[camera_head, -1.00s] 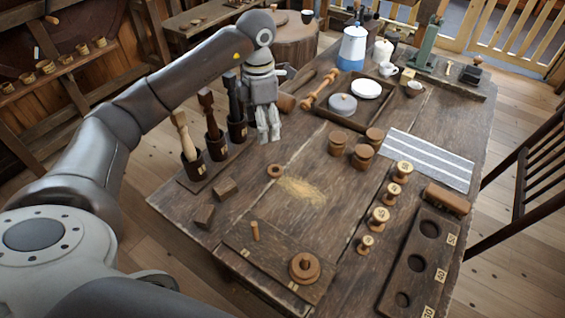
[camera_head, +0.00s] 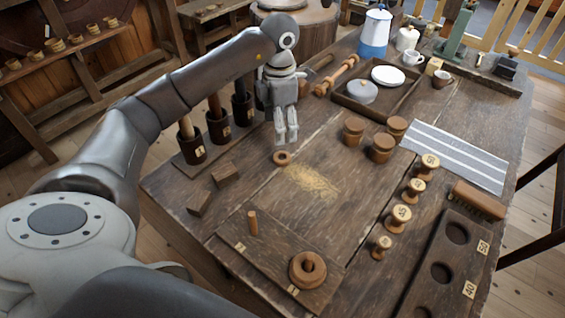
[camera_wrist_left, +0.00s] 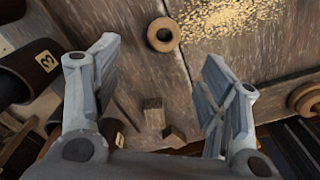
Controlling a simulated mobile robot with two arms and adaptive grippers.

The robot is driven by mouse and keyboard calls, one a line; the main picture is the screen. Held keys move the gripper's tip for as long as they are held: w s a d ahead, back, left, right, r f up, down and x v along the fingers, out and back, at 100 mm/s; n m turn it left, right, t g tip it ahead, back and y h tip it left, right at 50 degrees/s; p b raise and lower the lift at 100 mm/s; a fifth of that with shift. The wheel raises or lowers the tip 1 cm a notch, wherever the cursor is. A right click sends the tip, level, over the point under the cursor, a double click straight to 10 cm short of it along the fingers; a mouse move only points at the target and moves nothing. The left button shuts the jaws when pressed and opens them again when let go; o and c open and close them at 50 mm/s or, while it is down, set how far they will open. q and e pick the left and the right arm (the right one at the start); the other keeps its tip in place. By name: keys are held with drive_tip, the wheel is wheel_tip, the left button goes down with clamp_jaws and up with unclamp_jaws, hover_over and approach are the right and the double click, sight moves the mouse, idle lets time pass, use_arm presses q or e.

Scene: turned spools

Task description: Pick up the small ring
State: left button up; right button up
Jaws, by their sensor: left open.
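The small ring (camera_head: 282,158) is a brown wooden ring lying flat on the table, beside a patch of sawdust. It also shows in the left wrist view (camera_wrist_left: 163,34), beyond the fingertips and between their lines. My left gripper (camera_head: 287,140) is open and empty, with its fingers pointing down just above and behind the ring, apart from it. In the left wrist view both fingers (camera_wrist_left: 155,62) stand wide apart. A larger ring (camera_head: 307,269) sits on a board with pegs near the front. My right gripper does not show.
Holders with tool handles (camera_head: 218,127) stand left of my gripper. Two wooden blocks (camera_head: 225,174) lie to the front left. Several spools (camera_head: 416,190) and lidded pots (camera_head: 354,131) stand to the right. The table around the ring is clear.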

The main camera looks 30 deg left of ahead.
use_arm(q)
hover_over(282, 153)
drive_tip(key=s, duration=0.1)
wheel_tip(282, 153, down, 5)
drive_tip(key=shift+d+r, duration=0.1)
drive_tip(key=shift+r, duration=0.05)
drive_tip(key=shift+d+f+p, duration=0.15)
drive_tip(key=shift+f+p, duration=0.05)
drive_tip(key=shift+f, duration=1.2)
drive_tip(key=shift+d+f+p, duration=0.1)
drive_tip(key=shift+f+p, duration=0.05)
drive_tip(key=shift+f, duration=1.2)
drive_tip(key=shift+s, duration=0.1)
drive_tip(key=shift+c, duration=0.3)
drive_tip(key=c, duration=0.8)
